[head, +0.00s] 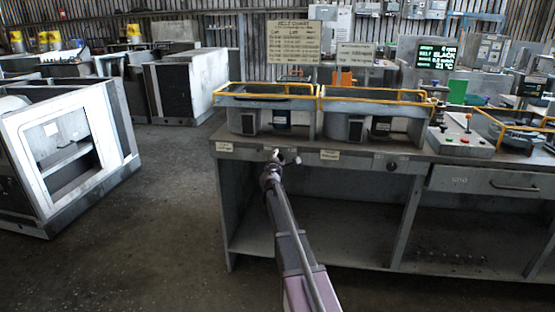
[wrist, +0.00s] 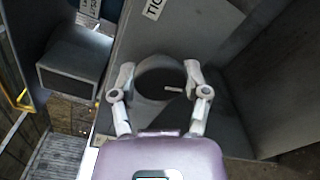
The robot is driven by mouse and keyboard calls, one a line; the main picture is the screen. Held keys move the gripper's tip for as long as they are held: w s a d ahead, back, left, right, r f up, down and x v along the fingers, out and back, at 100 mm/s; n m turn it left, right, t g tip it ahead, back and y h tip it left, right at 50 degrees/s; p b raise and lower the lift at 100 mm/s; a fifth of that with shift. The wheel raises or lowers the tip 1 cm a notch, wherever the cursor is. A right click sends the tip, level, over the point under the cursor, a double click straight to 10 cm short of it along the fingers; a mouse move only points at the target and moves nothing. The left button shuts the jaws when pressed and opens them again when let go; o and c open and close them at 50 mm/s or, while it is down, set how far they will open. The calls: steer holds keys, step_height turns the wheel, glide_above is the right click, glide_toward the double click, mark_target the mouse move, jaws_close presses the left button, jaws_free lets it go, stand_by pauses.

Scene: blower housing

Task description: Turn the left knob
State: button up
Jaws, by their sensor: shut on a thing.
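The left knob (wrist: 158,84) is a dark round knob with a short white pointer mark, seen between my fingers in the wrist view. My gripper (wrist: 160,76) is shut on it, one finger on each side of its rim. In the head view my gripper (head: 286,157) is at the front edge of the bench (head: 365,152), and it hides the left knob there. A second dark round knob (head: 393,166) sits on the bench's front edge further right, apart from my gripper.
Label plates (head: 225,147) are fixed along the bench's front edge. Two grey trays with yellow rails (head: 265,88) stand on top. A control box (head: 461,141) and a drawer (head: 486,181) are at the right. Open floor lies left of the bench.

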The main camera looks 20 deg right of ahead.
steer(key=shift+w+d+m, duration=0.1)
steer(key=shift+w+m, duration=0.05)
steer(key=shift+m, duration=3.05)
steer(key=o, duration=1.2)
steer(key=shift+c, duration=0.2)
steer(key=v, duration=1.2)
